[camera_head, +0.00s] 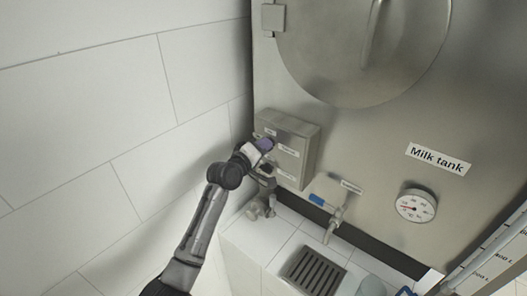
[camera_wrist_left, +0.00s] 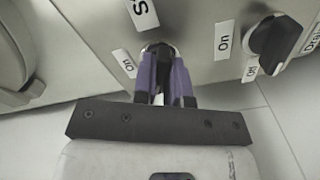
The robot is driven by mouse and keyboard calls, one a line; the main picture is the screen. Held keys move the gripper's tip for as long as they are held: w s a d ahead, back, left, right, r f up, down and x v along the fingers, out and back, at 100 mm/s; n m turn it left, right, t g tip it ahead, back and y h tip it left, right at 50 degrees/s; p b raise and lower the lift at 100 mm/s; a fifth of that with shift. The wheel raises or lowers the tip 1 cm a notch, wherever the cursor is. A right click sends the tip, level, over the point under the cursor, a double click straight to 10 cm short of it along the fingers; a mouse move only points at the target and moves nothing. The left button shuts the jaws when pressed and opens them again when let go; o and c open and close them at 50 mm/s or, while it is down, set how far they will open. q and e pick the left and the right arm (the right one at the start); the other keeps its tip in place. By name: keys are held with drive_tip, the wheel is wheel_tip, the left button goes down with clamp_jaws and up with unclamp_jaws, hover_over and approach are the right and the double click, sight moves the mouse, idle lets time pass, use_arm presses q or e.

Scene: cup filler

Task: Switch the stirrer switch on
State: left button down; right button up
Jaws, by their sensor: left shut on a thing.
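The stirrer switch is the knob (camera_wrist_left: 160,48) on the metal control box (camera_head: 303,143); in the left wrist view a label beginning with "S" (camera_wrist_left: 141,12) sits beside it, the rest cut off. An "On" label (camera_wrist_left: 125,63) lies to the knob's left. My left gripper (camera_wrist_left: 164,72), with purple fingers, is shut on the knob, and its fingers hide most of it, so I cannot tell which way it points. In the head view the left gripper (camera_head: 264,145) is at the box's front face. My right gripper is not in view.
A second black knob (camera_wrist_left: 275,42) with its own labels is to the right in the wrist view. Below the box are a tap (camera_head: 335,222) with a blue handle (camera_head: 317,199) and a drain grate (camera_head: 312,270). A dial gauge (camera_head: 415,205) is on the tank. A tiled wall (camera_head: 90,120) is close on the left.

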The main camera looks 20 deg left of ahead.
use_arm(q)
drive_tip(key=shift+m+b, duration=1.65)
drive_tip(key=shift+m, duration=4.55)
drive_tip(key=c, duration=1.2)
unclamp_jaws()
drive_tip(key=shift+o, duration=0.2)
drive_tip(key=shift+s, duration=0.1)
